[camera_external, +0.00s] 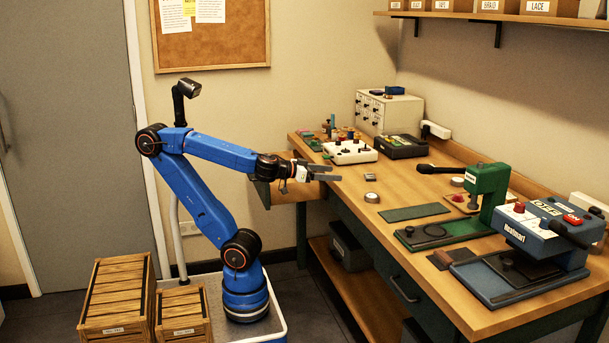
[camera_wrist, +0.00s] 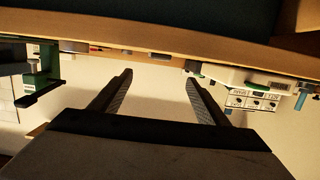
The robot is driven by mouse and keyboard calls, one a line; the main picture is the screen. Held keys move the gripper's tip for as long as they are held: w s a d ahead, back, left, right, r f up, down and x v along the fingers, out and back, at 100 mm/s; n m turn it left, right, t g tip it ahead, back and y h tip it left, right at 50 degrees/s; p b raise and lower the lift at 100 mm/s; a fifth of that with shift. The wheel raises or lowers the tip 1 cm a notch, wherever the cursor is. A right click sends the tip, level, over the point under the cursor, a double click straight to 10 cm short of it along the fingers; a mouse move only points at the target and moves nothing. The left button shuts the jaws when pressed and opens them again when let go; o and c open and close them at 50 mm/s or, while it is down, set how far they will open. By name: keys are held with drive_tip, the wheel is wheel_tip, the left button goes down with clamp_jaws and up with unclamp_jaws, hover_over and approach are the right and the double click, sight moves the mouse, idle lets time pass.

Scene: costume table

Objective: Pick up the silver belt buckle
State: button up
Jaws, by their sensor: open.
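My gripper (camera_external: 336,173) is open and empty, held out over the left edge of the workbench. Its two dark fingers also show apart in the wrist view (camera_wrist: 159,78), with only the pale wall between them. A small greyish, squarish piece (camera_external: 370,177) lies on the bench just right of the fingertips, and a small silver-grey round piece (camera_external: 371,197) lies a little nearer the camera. Either could be the silver belt buckle; at this size I cannot tell which. My gripper is apart from both. The wrist view shows the bench edge-on, and I cannot pick out the buckle there.
The wooden workbench (camera_external: 340,200) has bare room around the small pieces. A white box with knobs (camera_external: 350,152) and a black case (camera_external: 401,146) stand behind. A dark green mat (camera_external: 414,212), a green press (camera_external: 487,190) and a blue machine (camera_external: 540,235) are to the right.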

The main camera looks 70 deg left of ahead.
approach(367, 175)
drive_tip(key=shift+w+a+f, duration=0.1)
drive_tip(key=shift+w+f, duration=0.1)
drive_tip(key=shift+w, duration=0.45)
drive_tip(key=shift+w+d+f, duration=0.1)
drive_tip(key=shift+w+f, duration=0.1)
drive_tip(key=shift+w, duration=0.5)
drive_tip(key=shift+w+a+f, duration=0.1)
drive_tip(key=shift+w+f, duration=0.1)
drive_tip(key=shift+w, duration=0.45)
drive_tip(key=shift+w+d+f, duration=0.1)
drive_tip(key=shift+w+f, duration=0.05)
drive_tip(key=shift+w, duration=1.15)
drive_tip(key=shift+w+d+f, duration=0.1)
drive_tip(key=shift+w+f, duration=0.05)
drive_tip(key=shift+w, duration=1.15)
drive_tip(key=shift+c, duration=0.4)
drive_tip(key=c, duration=1)
